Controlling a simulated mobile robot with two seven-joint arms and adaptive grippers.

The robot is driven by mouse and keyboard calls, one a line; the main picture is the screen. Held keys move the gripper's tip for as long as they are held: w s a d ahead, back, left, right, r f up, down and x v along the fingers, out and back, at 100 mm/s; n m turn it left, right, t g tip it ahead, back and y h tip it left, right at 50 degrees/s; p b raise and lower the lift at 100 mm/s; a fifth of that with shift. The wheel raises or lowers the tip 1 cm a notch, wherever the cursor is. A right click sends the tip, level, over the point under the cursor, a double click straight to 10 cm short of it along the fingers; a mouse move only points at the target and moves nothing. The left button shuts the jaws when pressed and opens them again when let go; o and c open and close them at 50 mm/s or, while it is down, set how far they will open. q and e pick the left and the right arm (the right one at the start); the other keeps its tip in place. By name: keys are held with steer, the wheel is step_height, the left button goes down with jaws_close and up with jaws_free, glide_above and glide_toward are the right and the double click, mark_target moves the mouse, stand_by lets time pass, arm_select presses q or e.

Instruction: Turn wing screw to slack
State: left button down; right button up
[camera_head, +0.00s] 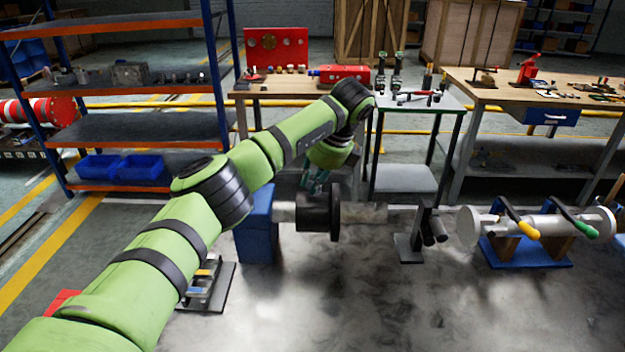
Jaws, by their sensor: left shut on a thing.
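My left arm reaches in from the lower left, and its wrist bends down over the shaft assembly. My left gripper (314,182) points down just above the dark coupling (318,212) at the right of the blue block (256,228). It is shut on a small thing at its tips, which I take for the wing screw. The wing screw is too small and too covered by the gripper to make out, so its angle cannot be told. My right gripper is not in view.
A grey cylinder (540,226) with yellow and green handles lies on a blue cradle (526,253). Workbenches and an orange-edged shelf stand behind. The grey tabletop in front is mostly clear.

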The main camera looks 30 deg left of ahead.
arm_select(q)
steer(key=shift+w+r+n+g+p, duration=0.15)
steer(key=shift+n+g+p, duration=0.2)
steer(key=shift+n, duration=0.75)
steer(key=c, duration=1.2)
jaws_free()
steer(key=v, duration=0.7)
steer(key=shift+r, duration=0.2)
steer(key=shift+d, duration=0.1)
